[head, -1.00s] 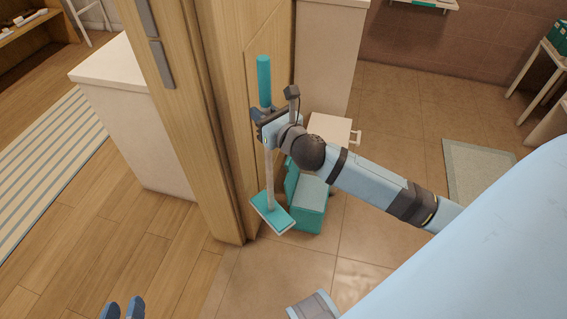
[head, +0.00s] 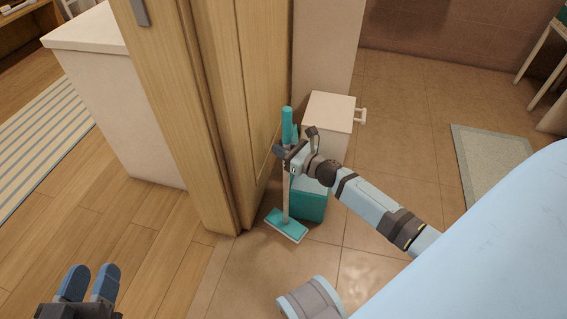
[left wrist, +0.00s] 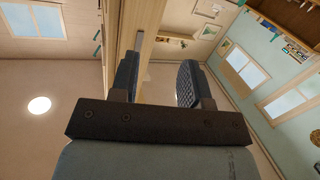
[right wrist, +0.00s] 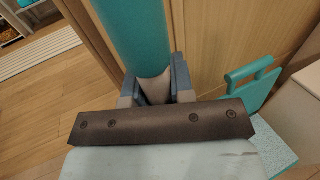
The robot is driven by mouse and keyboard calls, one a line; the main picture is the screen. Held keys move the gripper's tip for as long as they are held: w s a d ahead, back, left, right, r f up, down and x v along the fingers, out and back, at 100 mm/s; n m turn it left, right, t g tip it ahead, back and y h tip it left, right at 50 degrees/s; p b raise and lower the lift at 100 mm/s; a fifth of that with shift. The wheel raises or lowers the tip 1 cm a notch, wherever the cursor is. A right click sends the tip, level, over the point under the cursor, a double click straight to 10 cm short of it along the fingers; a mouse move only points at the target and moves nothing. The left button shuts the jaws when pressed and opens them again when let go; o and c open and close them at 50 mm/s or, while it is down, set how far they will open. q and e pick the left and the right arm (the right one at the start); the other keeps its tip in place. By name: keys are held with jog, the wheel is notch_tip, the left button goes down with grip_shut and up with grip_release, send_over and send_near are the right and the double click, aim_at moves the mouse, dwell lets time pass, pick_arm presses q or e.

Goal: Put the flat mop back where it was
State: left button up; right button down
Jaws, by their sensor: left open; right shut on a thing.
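The flat mop (head: 285,204) has a teal grip, a thin pale pole and a flat teal head. It is nearly upright beside the wooden door panel, in front of a teal bin-like object (head: 309,206). I cannot tell whether its head touches the floor. My right gripper (head: 287,155) is shut on the pole just below the teal grip; the right wrist view shows the mop's teal grip (right wrist: 135,35) between the fingers and the door. My left gripper (head: 90,283) is open and empty at the lower left, far from the mop.
A white cabinet (head: 330,112) with a side handle stands behind the mop. The wooden door frame (head: 190,120) stands close on its left. A teal handled object (right wrist: 250,88) shows beside the gripper in the right wrist view. Tiled floor on the right is mostly free, with a mat (head: 490,155).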

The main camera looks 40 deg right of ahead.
notch_tip(320, 180, down, 6)
jog(key=b, duration=0.2)
jog(key=shift+r+b, duration=0.25)
jog(key=shift+b, duration=0.15)
pick_arm(q)
jog(key=shift+w+a+r+m+t+h, duration=0.15)
jog(key=shift+w+a+m+t, duration=0.2)
jog(key=shift+m, duration=0.2)
jog(key=shift+w+a+m+t+h, duration=0.2)
jog(key=shift+w+m, duration=0.2)
jog(key=shift+m, duration=0.15)
pick_arm(e)
jog(key=c, duration=1)
grip_release()
jog(key=shift+s+r+p, duration=0.2)
jog(key=shift+r+p, duration=0.05)
jog(key=shift+p, duration=0.1)
pick_arm(q)
jog(key=shift+s+d+f+n+g+y+p, duration=0.2)
jog(key=shift+s+d+n+g+y+p, duration=0.15)
jog(key=shift+n+p, duration=0.35)
jog(key=shift+s+d+f+n+g+y+p, duration=0.15)
jog(key=shift+s+d+n+g+p, duration=0.15)
jog(key=shift+s+n+p, duration=0.35)
pick_arm(e)
jog(key=shift+v, duration=5.8)
